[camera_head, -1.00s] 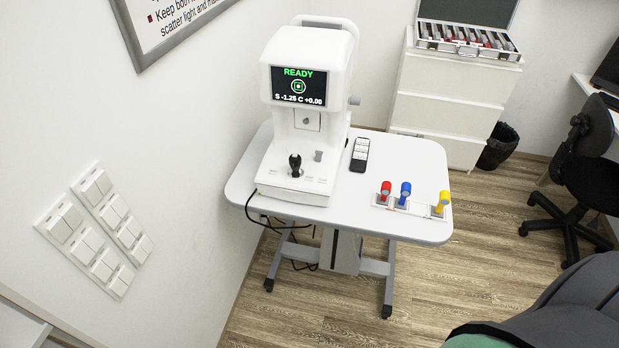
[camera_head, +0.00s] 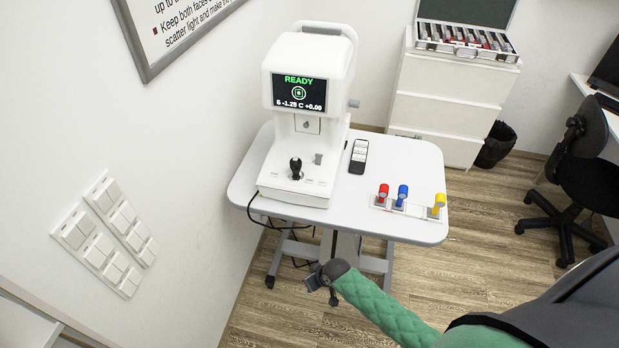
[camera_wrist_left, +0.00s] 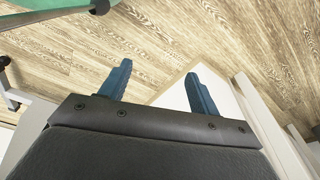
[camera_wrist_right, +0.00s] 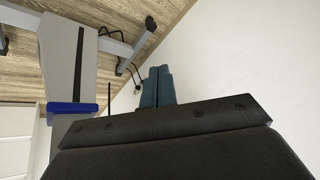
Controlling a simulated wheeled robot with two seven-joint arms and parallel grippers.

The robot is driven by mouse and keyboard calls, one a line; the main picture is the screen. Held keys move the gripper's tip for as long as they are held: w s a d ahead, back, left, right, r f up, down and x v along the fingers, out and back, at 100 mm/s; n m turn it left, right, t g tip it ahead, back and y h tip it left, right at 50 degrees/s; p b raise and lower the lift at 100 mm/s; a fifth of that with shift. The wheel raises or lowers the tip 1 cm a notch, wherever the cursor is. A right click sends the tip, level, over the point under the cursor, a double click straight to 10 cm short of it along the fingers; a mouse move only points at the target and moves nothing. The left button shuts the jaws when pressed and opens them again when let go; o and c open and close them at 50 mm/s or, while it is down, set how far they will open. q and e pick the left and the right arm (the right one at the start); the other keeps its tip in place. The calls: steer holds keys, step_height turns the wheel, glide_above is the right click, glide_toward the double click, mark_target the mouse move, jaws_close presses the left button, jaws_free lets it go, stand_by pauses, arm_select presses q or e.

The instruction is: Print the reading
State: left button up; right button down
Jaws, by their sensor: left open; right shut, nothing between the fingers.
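The white eye-test machine (camera_head: 309,60) stands on the left part of a small white table (camera_head: 380,225). Its screen (camera_head: 299,91) reads "READY" in green, with a green ring and "S -1.25 C +0.00". A black joystick (camera_head: 296,168) stands upright on its base, with small labels too small to read. My right gripper (camera_head: 318,280) is low in front of the table, apart from the machine. Its fingers are together and empty in the right wrist view (camera_wrist_right: 157,86). My left gripper (camera_wrist_left: 158,82) is open and empty over the floor, seen only in its wrist view.
A dark remote (camera_head: 358,156) lies right of the machine. A small holder with red (camera_head: 383,191), blue (camera_head: 402,194) and yellow (camera_head: 439,203) topped pieces sits near the table's right front. Wall switches (camera_head: 105,240) are left. A dark chair (camera_head: 580,175) stands right.

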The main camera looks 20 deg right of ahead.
steer(key=w+r+p, duration=0.1)
steer(key=w+r, duration=0.3)
steer(key=r, duration=0.2)
steer(key=w+r+y, duration=0.1)
steer(key=w+r, duration=0.3)
steer(key=r, duration=0.2)
steer(key=w+d+r+n+y+p, duration=0.1)
steer(key=w+r, duration=0.4)
steer(key=r, duration=0.2)
steer(key=shift+t+p, duration=0.3)
arm_select(q)
steer(key=s+a+f+p, duration=0.1)
steer(key=s+a+f, duration=0.1)
steer(key=s+f, duration=0.3)
steer(key=s+a+f+p, duration=0.1)
steer(key=s+f, duration=0.4)
steer(key=s, duration=0.7)
steer(key=shift+s+a+f+g, duration=0.2)
steer(key=shift+s+a+g, duration=0.1)
steer(key=shift+a, duration=0.6)
arm_select(e)
steer(key=w+d+r+y, duration=0.1)
steer(key=w+d+r, duration=0.2)
steer(key=r, duration=0.6)
steer(key=w+d+r+y, duration=0.1)
steer(key=w+d+r, duration=0.3)
steer(key=r, duration=0.6)
steer(key=shift+w, duration=0.35)
